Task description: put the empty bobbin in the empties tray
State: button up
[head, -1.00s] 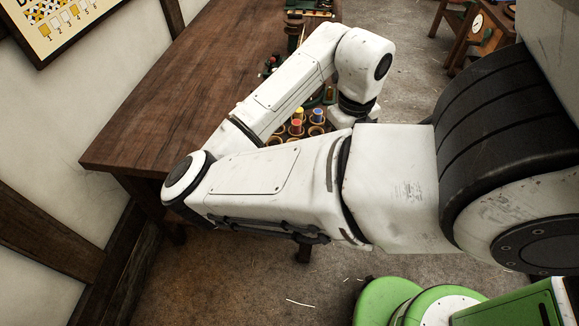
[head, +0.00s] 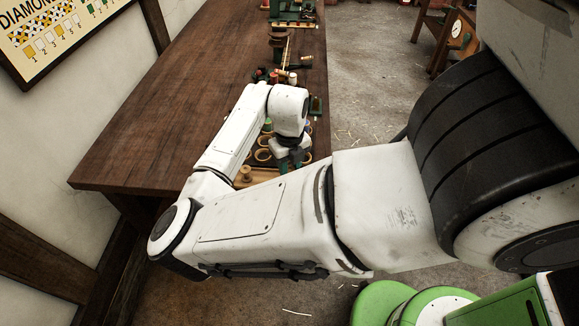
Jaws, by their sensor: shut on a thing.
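My gripper (head: 283,164), with green fingers, points down over the front right part of the workbench. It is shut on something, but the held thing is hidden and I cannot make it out. A pale wooden bobbin-like piece (head: 245,174) stands just left of the gripper, partly behind my arm. A light wooden tray edge (head: 266,176) shows beneath the gripper; I cannot tell whether it is the empties tray. Round wooden rings (head: 262,155) lie beside the gripper, partly covered by my arm.
The dark wooden workbench (head: 150,130) is bare on its left side. Small coloured items (head: 275,77) and a green-based device (head: 292,14) stand farther back along its right edge. A wooden stand with a clock-like dial (head: 455,30) is across the floor at right.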

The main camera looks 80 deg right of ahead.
jog(key=shift+f, duration=0.4)
jog(key=shift+f, duration=0.2)
jog(key=o, duration=1)
jog(key=shift+r, duration=0.1)
